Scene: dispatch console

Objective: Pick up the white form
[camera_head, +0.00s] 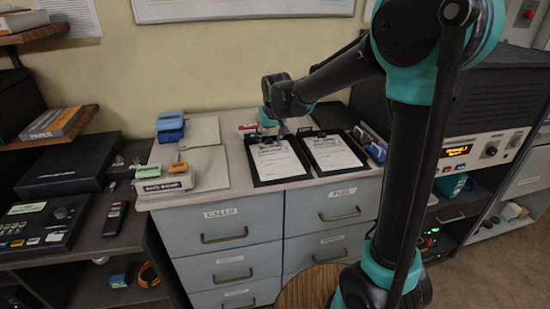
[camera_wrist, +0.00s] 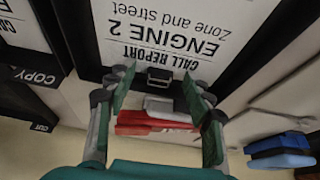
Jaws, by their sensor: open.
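Two black clipboards lie side by side on the counter in the head view, each with a printed white form: a left form (camera_head: 280,162) and a right form (camera_head: 331,152). I cannot tell from the pictures which one the task names. My gripper (camera_head: 279,138) is over the top edge of the left clipboard (camera_head: 259,182). In the wrist view a white form headed "CALL REPORT ENGINE 2" (camera_wrist: 185,30) appears upside down and cut off by the frame. My open gripper (camera_wrist: 157,72) has its fingers either side of the clipboard's dark clip (camera_wrist: 158,78), with nothing held.
A red object with a grey part (camera_wrist: 150,121) lies just beyond the clipboard's top edge. A blue object (camera_wrist: 280,150) is to its right. In the head view a blue device (camera_head: 170,127) and a scale-like device (camera_head: 165,183) stand left. Drawers (camera_head: 228,235) are below.

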